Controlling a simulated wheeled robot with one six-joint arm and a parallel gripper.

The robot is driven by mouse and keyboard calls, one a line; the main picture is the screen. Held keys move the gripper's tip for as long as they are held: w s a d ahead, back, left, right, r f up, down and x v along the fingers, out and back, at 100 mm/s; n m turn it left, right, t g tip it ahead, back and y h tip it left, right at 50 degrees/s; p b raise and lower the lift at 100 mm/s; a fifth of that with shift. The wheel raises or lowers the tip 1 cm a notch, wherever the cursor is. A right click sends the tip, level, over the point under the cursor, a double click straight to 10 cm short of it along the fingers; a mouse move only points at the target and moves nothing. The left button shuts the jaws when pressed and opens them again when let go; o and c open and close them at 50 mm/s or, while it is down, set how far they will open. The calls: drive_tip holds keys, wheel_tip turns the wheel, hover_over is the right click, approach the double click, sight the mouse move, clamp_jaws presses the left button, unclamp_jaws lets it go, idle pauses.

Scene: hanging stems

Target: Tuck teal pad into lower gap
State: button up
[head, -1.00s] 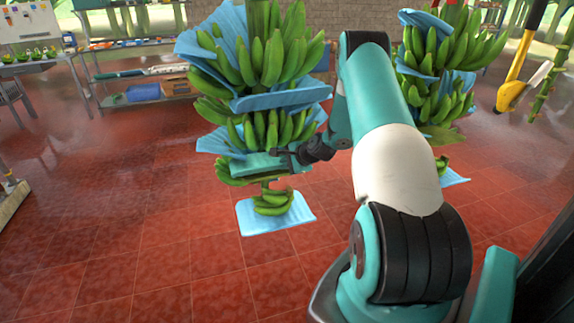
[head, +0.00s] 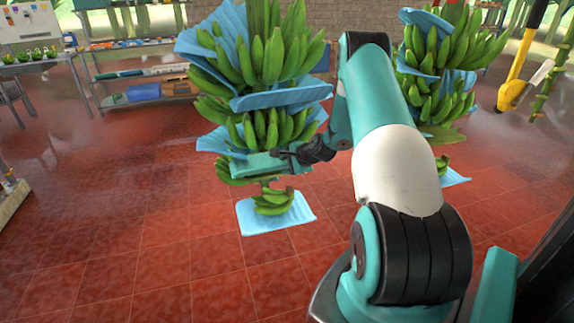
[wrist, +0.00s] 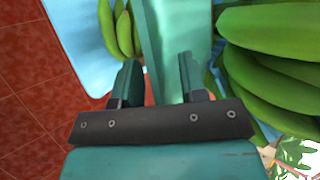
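The teal pad (head: 256,165) sits low on the near banana bunch (head: 270,60), under the hands above the lowest small cluster (head: 272,203). It looks tucked between the fruit, though its inner edge is hidden. My gripper (head: 280,153) is at the pad's right end. In the wrist view, the teal pad (wrist: 172,40) runs up from between the fingertips of my gripper (wrist: 160,75).
Blue sheets (head: 280,97) lie between the upper hands. A light blue sheet (head: 275,213) is under the lowest cluster. Another bunch (head: 440,70) hangs to the right behind my arm. Green bananas (wrist: 270,50) are close right of my gripper. The tiled floor at left is clear.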

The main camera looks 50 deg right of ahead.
drive_tip(key=b+v, duration=0.3)
drive_tip(key=v, duration=1.4)
drive_tip(key=w+a+r+n+g+y, duration=0.1)
drive_tip(key=a+r+n+g+y, duration=0.2)
drive_tip(key=a+n, duration=0.85)
drive_tip(key=w+a+r+n+g+y, duration=0.2)
drive_tip(key=a+r+n, duration=0.25)
drive_tip(key=a, duration=1.35)
drive_tip(key=s+a+r+n+g, duration=0.2)
drive_tip(key=s+a+n, duration=0.4)
drive_tip(key=s+a, duration=0.2)
drive_tip(key=s+a+r+n+g, duration=0.2)
drive_tip(key=s+a+n, duration=0.5)
drive_tip(key=s, duration=0.3)
drive_tip(key=shift+s+a+r+n+g+h, duration=0.3)
drive_tip(key=shift+s+a+g, duration=0.1)
drive_tip(key=shift+a, duration=0.45)
